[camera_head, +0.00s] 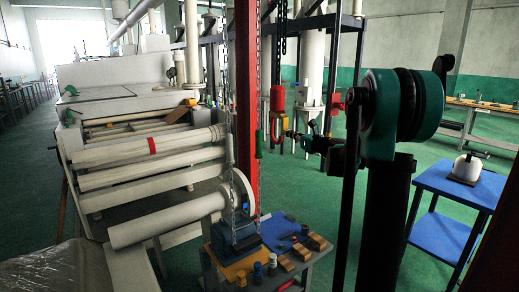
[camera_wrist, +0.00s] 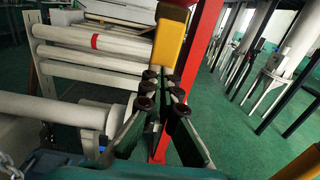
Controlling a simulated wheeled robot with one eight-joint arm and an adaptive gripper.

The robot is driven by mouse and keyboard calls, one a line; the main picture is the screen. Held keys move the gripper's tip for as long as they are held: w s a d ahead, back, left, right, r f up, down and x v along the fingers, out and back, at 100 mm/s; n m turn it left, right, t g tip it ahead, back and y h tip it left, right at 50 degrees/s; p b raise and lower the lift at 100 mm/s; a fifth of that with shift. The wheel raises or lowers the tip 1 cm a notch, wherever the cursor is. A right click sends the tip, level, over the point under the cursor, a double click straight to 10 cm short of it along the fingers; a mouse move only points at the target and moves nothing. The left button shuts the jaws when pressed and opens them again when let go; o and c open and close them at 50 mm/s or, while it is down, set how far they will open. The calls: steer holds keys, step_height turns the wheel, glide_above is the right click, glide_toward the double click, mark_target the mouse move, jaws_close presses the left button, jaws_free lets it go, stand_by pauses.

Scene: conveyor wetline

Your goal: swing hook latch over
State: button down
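A red hanging block (camera_head: 277,99) is below the dark chain in the head view, in front of my gripper. My gripper (camera_head: 289,136) reaches left, just below the red block. In the wrist view its fingers (camera_wrist: 162,88) stand apart with a narrow gap and nothing clearly held. I cannot tell whether they touch the yellow body.
A roller machine (camera_head: 150,145) fills the left. A small table with a grey block (camera_head: 236,237), wooden blocks (camera_head: 302,252) and bottles is below. A blue cart (camera_head: 463,188) stands right. Green floor is open between.

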mark_target(286, 125)
steer(key=shift+s+d+r, duration=0.2)
steer(key=shift+s+r, duration=0.05)
steer(key=shift+r, duration=0.5)
steer(key=shift+s+d+r, duration=0.15)
steer(key=shift+s+r, duration=0.1)
steer(key=shift+r, duration=0.5)
steer(key=v, duration=0.7)
stand_by(0.5)
